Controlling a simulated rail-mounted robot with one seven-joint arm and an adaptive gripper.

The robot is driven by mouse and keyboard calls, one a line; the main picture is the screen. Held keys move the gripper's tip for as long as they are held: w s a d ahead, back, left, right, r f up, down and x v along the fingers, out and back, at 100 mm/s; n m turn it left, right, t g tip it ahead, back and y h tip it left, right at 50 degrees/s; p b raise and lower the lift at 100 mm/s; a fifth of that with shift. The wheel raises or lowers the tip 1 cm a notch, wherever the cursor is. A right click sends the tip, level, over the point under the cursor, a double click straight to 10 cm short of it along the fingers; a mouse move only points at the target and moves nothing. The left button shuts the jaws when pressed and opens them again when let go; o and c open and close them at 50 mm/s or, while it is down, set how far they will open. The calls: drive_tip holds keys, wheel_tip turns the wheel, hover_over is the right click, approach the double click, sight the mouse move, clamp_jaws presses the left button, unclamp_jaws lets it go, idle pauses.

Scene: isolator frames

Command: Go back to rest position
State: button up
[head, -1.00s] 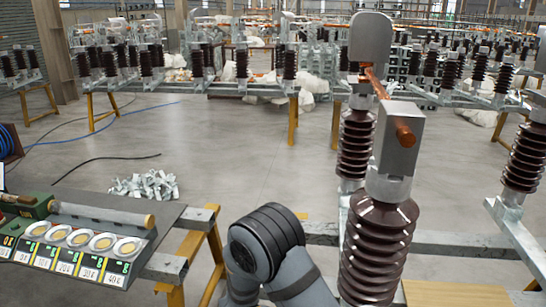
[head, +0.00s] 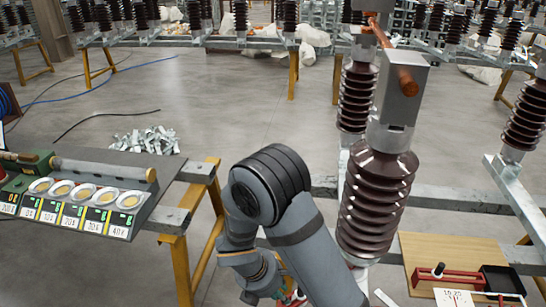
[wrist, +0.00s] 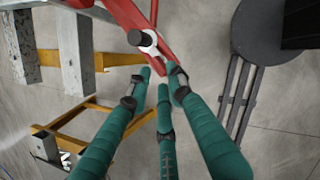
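My gripper (wrist: 160,75) shows in the wrist view as three long dark-green fingers pointing away from the camera.
A brown ribbed insulator (head: 378,200) stands close right of my arm on a metal frame. A wooden board (head: 450,252) with a red-handled item (head: 446,275) lies lower right. Open floor (head: 230,110) lies behind.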

drive_tip(key=x, duration=0.3)
drive_tip(key=shift+s+f, duration=0.1)
drive_tip(key=p, duration=0.1)
drive_tip(key=m+p, duration=0.1)
drive_tip(key=shift+w+r+g+p, duration=0.2)
drive_tip(key=shift+r+g+p, duration=0.1)
drive_tip(key=shift+r+p, duration=0.1)
drive_tip(key=m+p, duration=0.2)
drive_tip(key=m, duration=0.1)
drive_tip(key=shift+w+a+f+g+h+p, duration=0.1)
drive_tip(key=shift+g+h+p, duration=0.2)
drive_tip(key=shift+g+p, duration=0.1)
drive_tip(key=shift+w+f+m+g+p, duration=0.15)
drive_tip(key=shift+f+m+g+p, duration=0.25)
drive_tip(key=shift+m, duration=0.3)
drive_tip(key=shift+r, duration=0.2)
